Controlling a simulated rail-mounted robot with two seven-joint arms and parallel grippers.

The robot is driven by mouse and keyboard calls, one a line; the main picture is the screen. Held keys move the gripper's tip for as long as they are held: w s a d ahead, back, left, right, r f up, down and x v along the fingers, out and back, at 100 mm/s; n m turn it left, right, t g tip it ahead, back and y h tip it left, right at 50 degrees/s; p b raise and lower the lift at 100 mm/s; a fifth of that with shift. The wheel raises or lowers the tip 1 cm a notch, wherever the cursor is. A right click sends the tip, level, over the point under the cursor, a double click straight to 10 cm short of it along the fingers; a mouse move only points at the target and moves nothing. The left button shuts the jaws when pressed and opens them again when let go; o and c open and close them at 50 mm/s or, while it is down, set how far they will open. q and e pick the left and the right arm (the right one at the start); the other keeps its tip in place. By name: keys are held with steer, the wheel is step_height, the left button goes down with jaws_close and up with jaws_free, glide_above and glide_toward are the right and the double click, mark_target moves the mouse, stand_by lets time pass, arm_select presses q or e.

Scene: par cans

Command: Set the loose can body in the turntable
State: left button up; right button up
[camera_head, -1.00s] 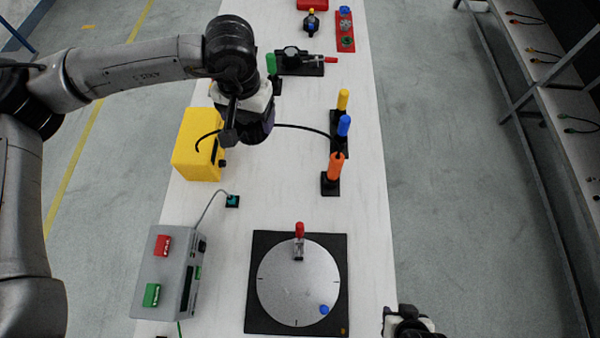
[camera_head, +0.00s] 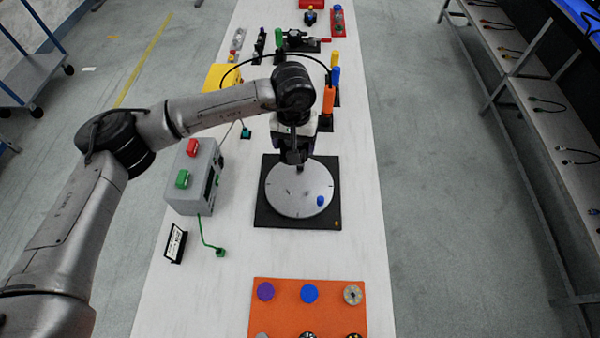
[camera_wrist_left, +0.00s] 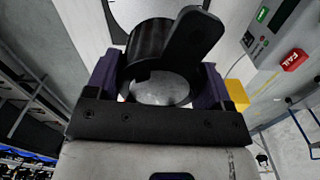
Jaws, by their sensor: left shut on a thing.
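My left gripper (camera_head: 297,160) is over the upper part of the turntable (camera_head: 285,203) in the head view. In the left wrist view the gripper (camera_wrist_left: 158,82) is shut on the black can body (camera_wrist_left: 150,42), an open ring with a flat tab sticking out to the upper right. The purple fingers are on its two sides. A grey surface shows through the ring. The turntable is a grey disc on a black square base, with a blue knob (camera_head: 320,201) at its lower right. The gripper hides the disc's upper edge, and I cannot tell whether the can body touches the disc. My right gripper is out of view.
A grey box (camera_head: 193,178) with red and green labels stands left of the turntable. An orange mat (camera_head: 280,318) with several round pieces lies in front. An orange-handled tool (camera_head: 328,100) and a yellow box (camera_head: 217,76) are behind. The table's right side is clear.

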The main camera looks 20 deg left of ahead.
arm_select(q)
steer(key=shift+w+d+f+n+b, duration=0.1)
steer(key=shift+w+f+n+b, duration=0.4)
steer(key=shift+f, duration=2.45)
steer(key=shift+w+a+f+n+b, duration=0.1)
steer(key=shift+w+f+n, duration=0.45)
steer(key=shift+f, duration=2.4)
steer(key=shift+w+d+f+n+b, duration=0.15)
steer(key=shift+f+n, duration=0.7)
steer(key=shift+f, duration=2.1)
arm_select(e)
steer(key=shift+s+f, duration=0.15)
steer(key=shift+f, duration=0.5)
arm_select(q)
step_height(320, 180, down, 2)
steer(key=shift+f+b, duration=0.15)
steer(key=shift+b, duration=0.95)
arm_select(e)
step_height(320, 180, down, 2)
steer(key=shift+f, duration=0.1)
arm_select(q)
steer(key=shift+f, duration=0.1)
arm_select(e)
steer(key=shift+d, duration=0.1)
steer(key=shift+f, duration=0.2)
arm_select(q)
steer(key=shift+f+b, duration=0.15)
steer(key=shift+b, duration=0.35)
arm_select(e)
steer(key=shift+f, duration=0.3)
